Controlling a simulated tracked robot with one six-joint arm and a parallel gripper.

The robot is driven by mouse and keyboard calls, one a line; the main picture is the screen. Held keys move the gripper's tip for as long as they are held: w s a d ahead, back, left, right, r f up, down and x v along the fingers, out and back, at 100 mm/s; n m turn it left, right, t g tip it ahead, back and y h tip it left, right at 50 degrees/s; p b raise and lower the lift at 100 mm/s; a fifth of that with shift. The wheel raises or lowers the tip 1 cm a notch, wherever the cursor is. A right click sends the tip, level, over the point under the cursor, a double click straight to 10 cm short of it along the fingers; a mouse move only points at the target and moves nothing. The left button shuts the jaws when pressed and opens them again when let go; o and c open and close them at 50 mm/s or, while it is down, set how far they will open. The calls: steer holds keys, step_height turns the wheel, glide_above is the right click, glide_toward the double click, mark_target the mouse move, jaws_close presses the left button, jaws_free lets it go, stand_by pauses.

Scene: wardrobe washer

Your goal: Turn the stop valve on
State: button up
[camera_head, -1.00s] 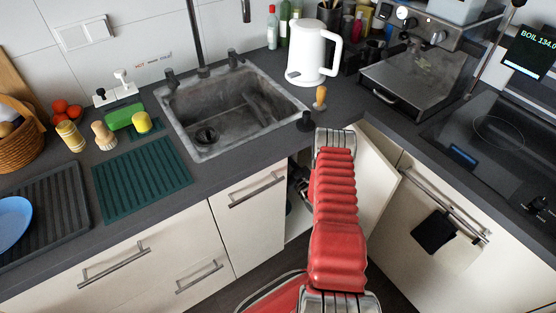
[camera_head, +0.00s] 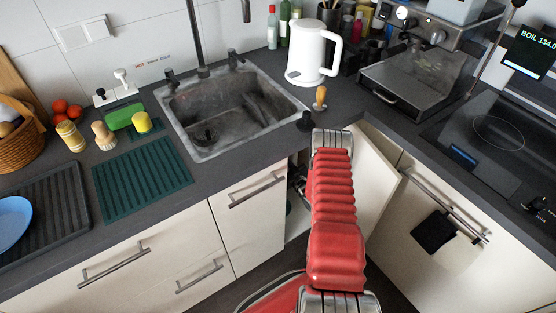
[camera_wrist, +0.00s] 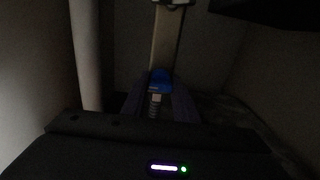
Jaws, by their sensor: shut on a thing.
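In the wrist view, a blue handle (camera_wrist: 160,79), which looks like the stop valve's, sits on a ribbed metal fitting (camera_wrist: 155,104) inside the dark cabinet. My gripper (camera_wrist: 160,93) has its dark fingers on both sides of the blue handle and is shut on it. The exact contact and the handle's angle are hard to make out in the dark. In the head view my red arm reaches into the open cabinet under the counter, and the gripper and valve are hidden there.
A pale vertical pipe (camera_wrist: 86,55) stands left of the valve, and a lighter upright post (camera_wrist: 167,40) rises behind it. The open cabinet door (camera_head: 375,175) is right of my arm. The sink (camera_head: 230,110) and counter lie above.

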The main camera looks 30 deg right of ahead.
steer(key=shift+n, duration=0.5)
steer(key=shift+c, duration=0.4)
steer(key=n, duration=0.7)
steer(key=shift+a+n, duration=0.1)
steer(key=shift+n, duration=0.3)
steer(key=n, duration=0.5)
steer(key=shift+a+f, duration=0.1)
steer(key=shift+f, duration=0.05)
steer(key=shift+a+f+n, duration=0.1)
steer(key=shift+n, duration=2.1)
steer(key=o, duration=1.1)
steer(key=shift+c, duration=0.2)
